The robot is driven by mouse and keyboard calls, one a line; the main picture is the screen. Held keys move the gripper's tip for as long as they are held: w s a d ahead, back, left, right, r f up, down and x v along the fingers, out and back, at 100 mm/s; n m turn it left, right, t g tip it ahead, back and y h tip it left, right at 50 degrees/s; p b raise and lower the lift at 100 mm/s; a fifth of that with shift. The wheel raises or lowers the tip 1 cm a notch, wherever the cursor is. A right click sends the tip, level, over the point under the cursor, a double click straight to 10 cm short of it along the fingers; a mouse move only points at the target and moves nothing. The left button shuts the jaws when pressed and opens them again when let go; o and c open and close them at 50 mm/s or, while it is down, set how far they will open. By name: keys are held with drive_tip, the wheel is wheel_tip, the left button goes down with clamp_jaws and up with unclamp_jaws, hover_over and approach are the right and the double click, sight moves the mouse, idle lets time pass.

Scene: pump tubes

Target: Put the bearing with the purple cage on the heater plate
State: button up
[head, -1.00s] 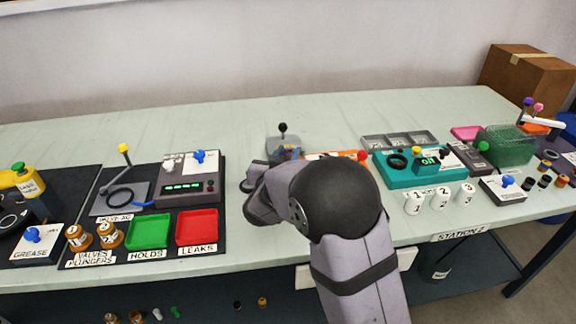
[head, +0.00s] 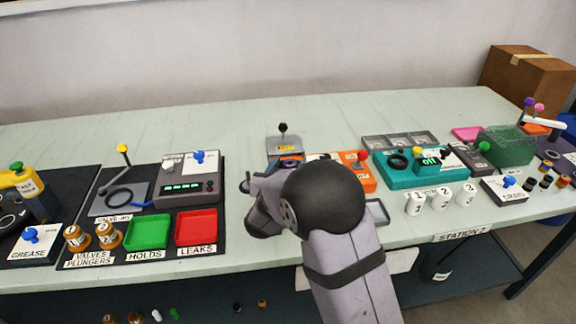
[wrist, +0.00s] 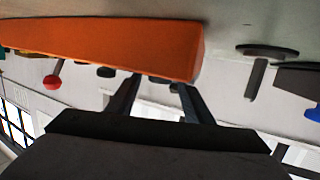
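My gripper (head: 250,184) is over the middle front of the bench, largely hidden by my own wrist in the head view. In the wrist view its two fingers (wrist: 157,88) are apart, and I see nothing held between them. A large orange block (wrist: 110,45) fills the space just beyond the fingertips. The orange unit (head: 362,178) with a red knob is partly behind my arm in the head view. I cannot make out a purple cage on any bearing. I cannot tell which surface is the heater plate. A teal unit (head: 398,180) with a dark ring and display stands right of the orange unit.
A grey unit with a black-knobbed lever (head: 283,129) stands behind my gripper. Green (head: 148,232) and red (head: 197,228) trays lie left. White cups (head: 439,200) stand at the right front, and a green mesh box (head: 507,145) farther right. The back strip of the bench is clear.

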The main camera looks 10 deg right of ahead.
drive_tip(key=shift+r, duration=0.15)
drive_tip(key=shift+s+a+r, duration=0.15)
drive_tip(key=shift+s+a, duration=0.1)
drive_tip(key=shift+s, duration=0.25)
drive_tip(key=v, duration=1.1)
drive_tip(key=shift+d+p, duration=0.1)
drive_tip(key=shift+p, duration=0.2)
drive_tip(key=shift+w, duration=0.1)
